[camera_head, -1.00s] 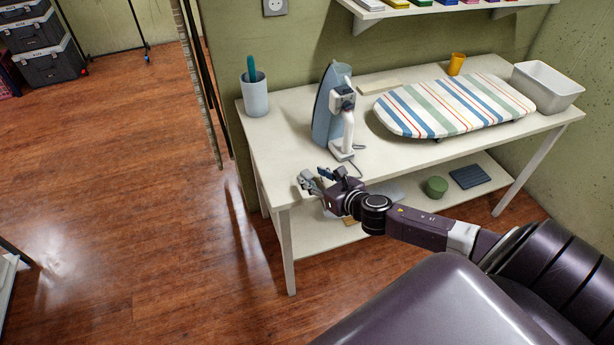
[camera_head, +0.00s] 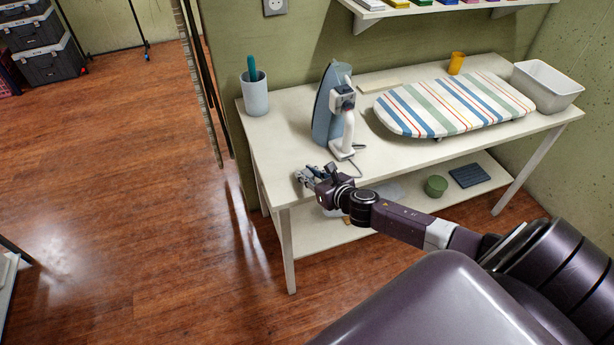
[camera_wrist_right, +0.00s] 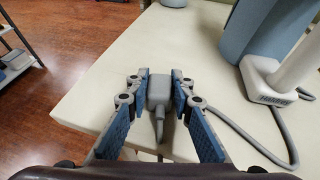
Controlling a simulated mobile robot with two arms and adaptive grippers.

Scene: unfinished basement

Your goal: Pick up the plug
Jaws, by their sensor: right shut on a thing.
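The plug (camera_wrist_right: 159,88) is small and grey, with its cord coming out toward the camera in the right wrist view. It is at the front left corner of the white table (camera_head: 280,150). My right gripper (camera_wrist_right: 160,78) is shut on it, with a blue-padded finger on each side. In the head view the right gripper (camera_head: 310,176) is over that corner; the plug is too small to make out there. The grey cord (camera_wrist_right: 255,138) loops over the tabletop toward the upright blue-and-white iron (camera_head: 328,105). My left gripper is out of view.
A cup with a blue-green handle (camera_head: 255,95) stands at the table's back left. A striped ironing board (camera_head: 450,105), orange cup (camera_head: 457,63) and white bin (camera_head: 546,88) are to the right. A wall socket (camera_head: 275,7) is above. Open floor lies left.

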